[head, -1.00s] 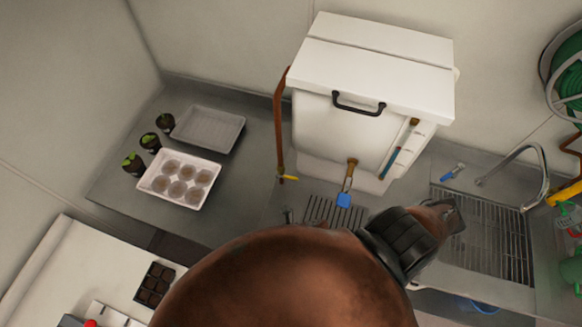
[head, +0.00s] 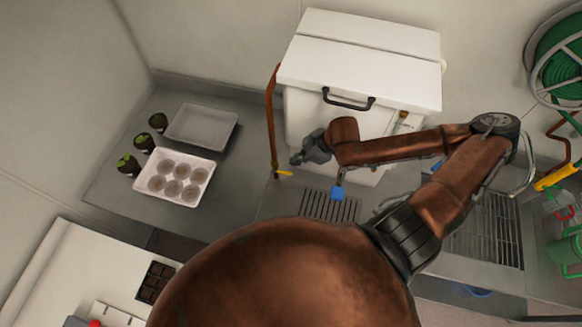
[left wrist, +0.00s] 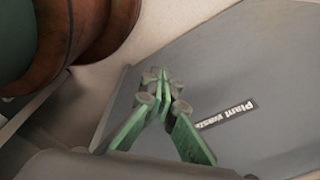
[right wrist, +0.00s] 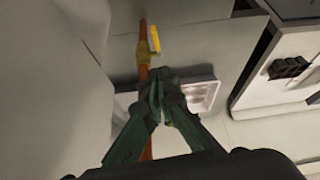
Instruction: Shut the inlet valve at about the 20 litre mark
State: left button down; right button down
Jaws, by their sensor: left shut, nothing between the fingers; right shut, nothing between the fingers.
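The inlet valve is on a copper pipe (head: 270,120) at the left side of the white tank (head: 300,105). Its yellow handle (head: 285,173) sticks out to the right in the head view; it also shows in the right wrist view (right wrist: 154,38). My right gripper (head: 296,159) is shut and empty, close by the handle; I cannot tell whether it touches. It also shows in the right wrist view (right wrist: 158,84). My left gripper (left wrist: 160,80) is shut and empty, over a grey surface with a label.
A blue-handled tap (head: 337,193) sits above a drain grate (head: 320,205). A white tray of round pots (head: 208,176), an empty tray (head: 228,128) and seedlings (head: 128,165) stand left. A sink grid (head: 485,245) lies right, below a hose reel (head: 535,60).

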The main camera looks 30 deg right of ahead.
jog(key=d+m, duration=0.1)
jog(key=p, duration=0.2)
send_near(282, 172)
jog(key=x, duration=0.6)
jog(key=shift+w+r, duration=0.1)
jog(key=shift+w, duration=0.05)
